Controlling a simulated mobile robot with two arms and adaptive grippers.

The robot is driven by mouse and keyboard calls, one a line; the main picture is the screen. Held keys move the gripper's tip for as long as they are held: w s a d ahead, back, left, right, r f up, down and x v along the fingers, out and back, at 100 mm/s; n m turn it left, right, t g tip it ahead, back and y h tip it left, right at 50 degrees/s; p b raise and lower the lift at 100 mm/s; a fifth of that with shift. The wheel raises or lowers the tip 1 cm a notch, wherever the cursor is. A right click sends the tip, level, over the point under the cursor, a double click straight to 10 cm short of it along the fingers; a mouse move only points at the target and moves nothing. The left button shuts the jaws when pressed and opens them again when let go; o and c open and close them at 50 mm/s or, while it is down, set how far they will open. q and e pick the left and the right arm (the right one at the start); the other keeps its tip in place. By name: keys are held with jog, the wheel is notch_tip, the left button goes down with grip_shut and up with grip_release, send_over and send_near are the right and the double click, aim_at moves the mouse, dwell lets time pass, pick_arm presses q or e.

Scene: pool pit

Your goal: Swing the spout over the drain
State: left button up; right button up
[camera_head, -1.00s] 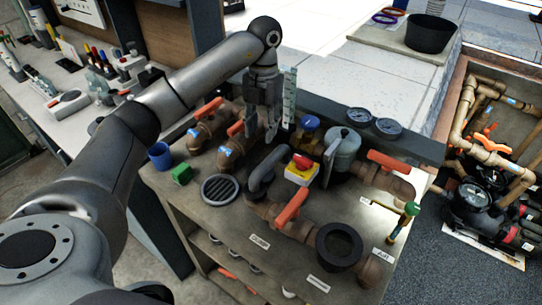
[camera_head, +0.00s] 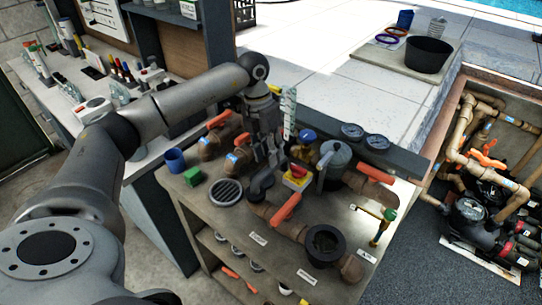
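The drain (camera_head: 226,192) is a round dark grate set in the bench top. The grey spout (camera_head: 262,184) is a curved pipe just right of the drain, and its lower end shows beside the grate, not over it. My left gripper (camera_head: 268,160) points down at the spout and hides much of its upper part. Its fingers overlap the spout in the picture; I cannot tell whether they touch it or are closed on it. My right gripper is out of view.
A green block (camera_head: 193,176) and a blue cup (camera_head: 175,160) stand left of the drain. Orange-handled valves, a red-and-yellow switch (camera_head: 296,177) and a grey canister (camera_head: 336,160) crowd the right side. A black ring fitting (camera_head: 325,244) is near the front edge.

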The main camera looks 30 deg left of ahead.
pick_arm(q)
jog(key=shift+s+d+f, duration=0.3)
jog(key=shift+d+f, duration=0.35)
jog(key=shift+f, duration=0.1)
jog(key=shift+w+f+p, duration=0.15)
jog(key=shift+f+p, duration=0.15)
jog(key=shift+f, duration=0.2)
jog(key=shift+w+a+f, duration=0.1)
jog(key=c, duration=0.3)
grip_shut()
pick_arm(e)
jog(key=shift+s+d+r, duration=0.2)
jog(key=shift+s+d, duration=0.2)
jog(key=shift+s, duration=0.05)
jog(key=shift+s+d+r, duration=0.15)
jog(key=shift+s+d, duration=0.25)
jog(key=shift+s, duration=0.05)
